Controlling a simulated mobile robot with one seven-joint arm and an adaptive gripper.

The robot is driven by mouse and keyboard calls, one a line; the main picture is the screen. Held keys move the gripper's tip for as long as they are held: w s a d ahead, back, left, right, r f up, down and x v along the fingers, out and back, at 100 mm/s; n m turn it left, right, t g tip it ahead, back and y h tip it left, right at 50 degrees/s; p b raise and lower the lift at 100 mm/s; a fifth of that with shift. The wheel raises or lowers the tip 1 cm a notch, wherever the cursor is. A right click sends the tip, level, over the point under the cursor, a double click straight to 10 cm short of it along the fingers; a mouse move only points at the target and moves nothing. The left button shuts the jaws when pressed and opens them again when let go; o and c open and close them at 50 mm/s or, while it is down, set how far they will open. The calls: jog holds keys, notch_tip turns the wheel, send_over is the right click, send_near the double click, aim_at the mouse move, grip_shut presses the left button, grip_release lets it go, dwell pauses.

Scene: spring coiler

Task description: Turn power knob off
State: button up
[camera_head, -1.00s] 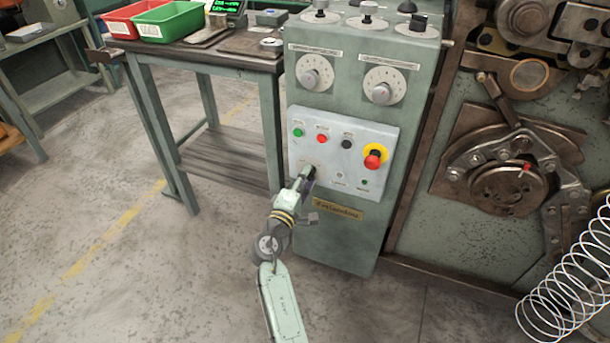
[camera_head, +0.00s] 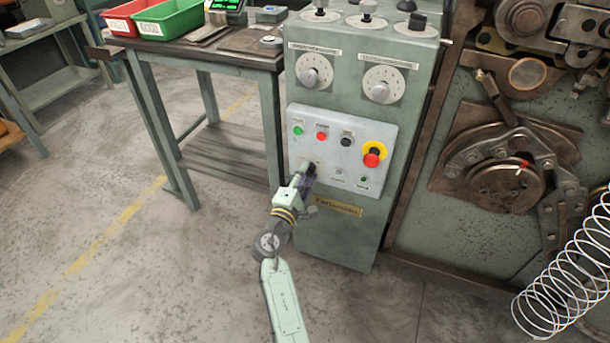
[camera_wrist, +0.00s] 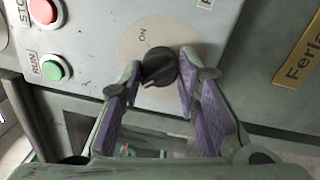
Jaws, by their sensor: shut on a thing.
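The black power knob (camera_wrist: 160,66) sits on a pale round plate marked ON in the wrist view, with the word above and left of the knob. My gripper (camera_wrist: 163,74) has its two purple-padded fingers on either side of the knob, shut on it. In the head view, my gripper (camera_head: 309,174) is at the lower left of the light grey control panel (camera_head: 330,149) and covers most of the knob. The knob's exact angle is hard to read.
Green (camera_wrist: 53,68) and red (camera_wrist: 43,11) buttons lie left of the knob in the wrist view. A red emergency stop button (camera_head: 372,160) on yellow is at the panel's right. A side table (camera_head: 215,56) stands left, a wire coil (camera_head: 565,265) right.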

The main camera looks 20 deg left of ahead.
jog(key=o, duration=1.2)
jog(key=shift+c, duration=0.2)
jog(key=s, duration=1.2)
jog(key=shift+a+f, duration=0.2)
jog(key=shift+f, duration=0.2)
